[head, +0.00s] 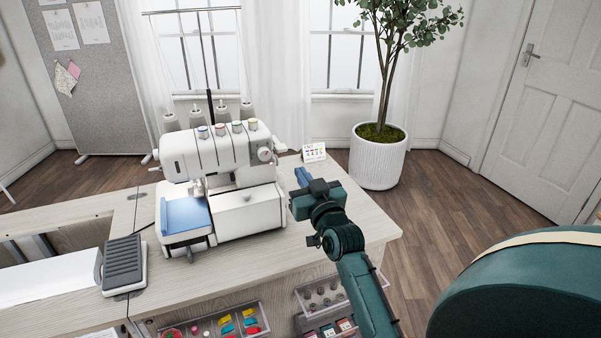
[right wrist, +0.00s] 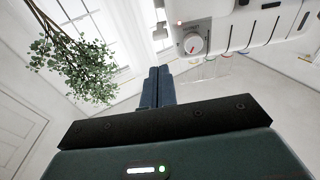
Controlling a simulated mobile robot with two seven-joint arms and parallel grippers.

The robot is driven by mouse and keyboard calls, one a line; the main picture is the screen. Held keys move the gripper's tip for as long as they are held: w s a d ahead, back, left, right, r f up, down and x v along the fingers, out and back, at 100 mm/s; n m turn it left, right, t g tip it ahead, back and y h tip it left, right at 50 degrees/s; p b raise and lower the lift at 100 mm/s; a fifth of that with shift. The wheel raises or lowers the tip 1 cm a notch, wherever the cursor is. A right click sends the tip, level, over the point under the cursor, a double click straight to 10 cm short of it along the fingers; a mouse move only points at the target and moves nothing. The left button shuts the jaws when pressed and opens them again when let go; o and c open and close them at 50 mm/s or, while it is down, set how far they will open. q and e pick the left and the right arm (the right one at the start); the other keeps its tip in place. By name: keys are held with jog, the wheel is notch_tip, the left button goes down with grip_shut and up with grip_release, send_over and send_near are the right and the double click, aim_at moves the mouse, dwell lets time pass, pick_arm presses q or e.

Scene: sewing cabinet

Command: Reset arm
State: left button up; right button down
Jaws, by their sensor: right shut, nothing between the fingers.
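My right gripper (head: 302,178) is held above the right part of the wooden table (head: 350,222), just right of the white sewing machine (head: 225,160). Its two blue fingers are together with nothing between them. In the right wrist view the closed fingers (right wrist: 157,88) point toward the back of the room, with the machine's dial (right wrist: 193,43) close by on the upper right. The gripper looks apart from the machine. My right arm reaches in from the lower right in the head view. My left gripper is not seen.
A small card (head: 314,152) stands at the table's back edge. A grey pedal (head: 124,265) lies on the left. Open drawers with colourful items (head: 225,324) are at the front. A potted tree (head: 379,160) stands behind. The table's right end is clear.

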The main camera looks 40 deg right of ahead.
pick_arm(q)
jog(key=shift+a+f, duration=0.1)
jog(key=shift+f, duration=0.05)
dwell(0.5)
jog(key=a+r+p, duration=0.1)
jog(key=p, duration=0.2)
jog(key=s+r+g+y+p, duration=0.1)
jog(key=p, duration=0.3)
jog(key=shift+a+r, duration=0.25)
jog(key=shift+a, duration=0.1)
pick_arm(e)
jog(key=s+a+f+n+g+y, duration=0.2)
jog(key=s+a+f+g+y, duration=0.2)
jog(key=s+a+f, duration=0.4)
jog(key=s+a+f+n+g+y, duration=0.3)
jog(key=s+a+f, duration=0.6)
jog(key=s+a, duration=0.6)
jog(key=shift+s+f+n+g+y, duration=0.2)
jog(key=shift+s+n+g+y, duration=0.15)
jog(key=shift+s+g, duration=0.4)
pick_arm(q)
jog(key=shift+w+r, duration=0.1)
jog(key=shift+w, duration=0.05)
pick_arm(e)
jog(key=shift+w, duration=0.1)
